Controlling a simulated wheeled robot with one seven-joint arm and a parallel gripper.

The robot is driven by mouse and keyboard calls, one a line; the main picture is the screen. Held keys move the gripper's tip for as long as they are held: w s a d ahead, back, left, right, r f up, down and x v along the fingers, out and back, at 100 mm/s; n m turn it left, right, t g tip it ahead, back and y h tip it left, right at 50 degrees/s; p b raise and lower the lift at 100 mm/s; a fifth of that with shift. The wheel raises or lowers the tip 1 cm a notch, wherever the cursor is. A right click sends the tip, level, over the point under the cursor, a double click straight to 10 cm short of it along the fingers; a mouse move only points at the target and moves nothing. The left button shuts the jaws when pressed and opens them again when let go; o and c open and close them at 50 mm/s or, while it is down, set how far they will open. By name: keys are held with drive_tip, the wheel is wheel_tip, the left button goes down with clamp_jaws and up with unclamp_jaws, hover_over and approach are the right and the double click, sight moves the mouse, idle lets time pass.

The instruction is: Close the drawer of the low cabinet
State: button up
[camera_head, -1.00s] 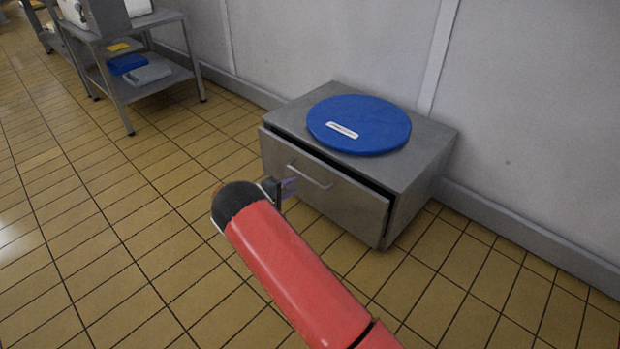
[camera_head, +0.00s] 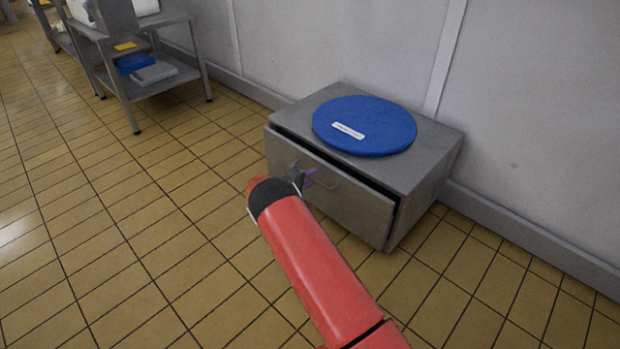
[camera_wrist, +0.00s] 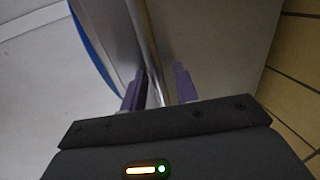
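The low grey metal cabinet (camera_head: 425,165) stands on the floor against the wall. Its drawer (camera_head: 350,205) is slightly open, with a dark gap along the top edge of its front. My gripper (camera_head: 308,179) is at the drawer's bar handle (camera_head: 325,183), in front of the drawer face. In the wrist view the two purple fingers of my gripper (camera_wrist: 158,88) are apart, with the metal handle bar (camera_wrist: 146,45) running between them. A gap shows between the bar and the right finger; contact with the left finger is unclear.
A round blue lid-like disc (camera_head: 365,125) with a white label lies on the cabinet top. A metal shelf table (camera_head: 165,75) stands at the back left. The tiled floor (camera_head: 130,220) to the left is clear.

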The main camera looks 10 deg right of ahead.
sight(317, 174)
clamp_jaws()
drive_tip(key=b+x, duration=0.3)
drive_tip(key=shift+w+d, duration=0.2)
drive_tip(key=shift+w+d+r, duration=0.2)
drive_tip(key=shift+d+r, duration=0.05)
drive_tip(key=shift+r, duration=0.1)
unclamp_jaws()
drive_tip(key=shift+d, duration=0.1)
drive_tip(key=shift+v, duration=3.85)
